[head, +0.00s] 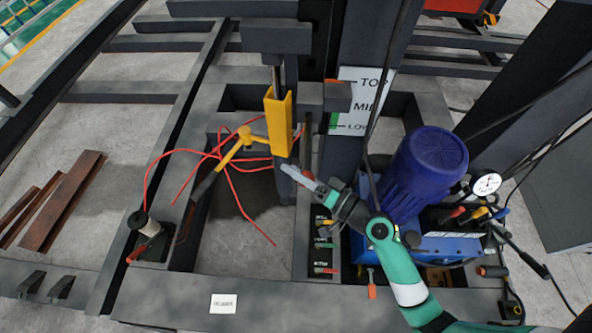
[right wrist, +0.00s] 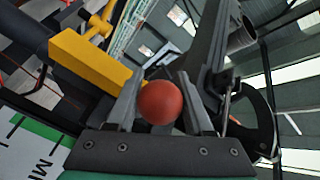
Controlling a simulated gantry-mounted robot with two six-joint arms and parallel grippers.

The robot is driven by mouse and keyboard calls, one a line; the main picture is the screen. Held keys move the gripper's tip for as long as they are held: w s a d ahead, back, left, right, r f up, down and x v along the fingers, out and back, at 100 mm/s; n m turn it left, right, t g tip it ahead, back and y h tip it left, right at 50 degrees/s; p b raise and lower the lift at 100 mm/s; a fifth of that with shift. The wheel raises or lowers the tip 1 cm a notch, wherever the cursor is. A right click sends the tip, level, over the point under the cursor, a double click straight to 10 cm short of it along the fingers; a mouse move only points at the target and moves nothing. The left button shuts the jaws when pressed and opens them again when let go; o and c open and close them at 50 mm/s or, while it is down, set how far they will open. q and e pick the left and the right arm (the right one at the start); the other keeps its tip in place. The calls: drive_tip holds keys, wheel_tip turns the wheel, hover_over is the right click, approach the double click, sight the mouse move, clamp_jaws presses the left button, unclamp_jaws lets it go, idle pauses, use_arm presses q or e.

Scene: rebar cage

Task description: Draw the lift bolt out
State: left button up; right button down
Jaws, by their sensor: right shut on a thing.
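My right gripper (head: 304,179) reaches in from the lower right, below the yellow bracket (head: 278,122) on the grey post. In the right wrist view a red ball knob (right wrist: 160,102) sits between the two grey fingers of that gripper (right wrist: 160,108). The fingers are shut on it. The knob looks like the end of the lift bolt, but the bolt's shank is hidden. My left gripper is in neither view.
A yellow-headed lever (head: 240,145) and loose red cords (head: 240,195) lie left of the gripper. A blue motor (head: 425,170) stands close on the right, beside a gauge (head: 487,184). A TOP/MID/LOW sign (head: 358,100) is behind. Dark frame beams surround the open floor gap.

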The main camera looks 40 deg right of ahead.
drive_tip(key=s+a, duration=0.1)
drive_tip(key=s+a+p, duration=0.1)
drive_tip(key=s+a, duration=0.1)
drive_tip(key=shift+a+r, duration=0.1)
drive_tip(key=shift+a, duration=0.2)
drive_tip(key=c, duration=0.5)
unclamp_jaws()
drive_tip(key=shift+s, duration=0.1)
drive_tip(key=shift+c, duration=0.2)
drive_tip(key=shift+o, duration=1.2)
drive_tip(key=shift+s+a, duration=0.1)
drive_tip(key=shift+a, duration=0.05)
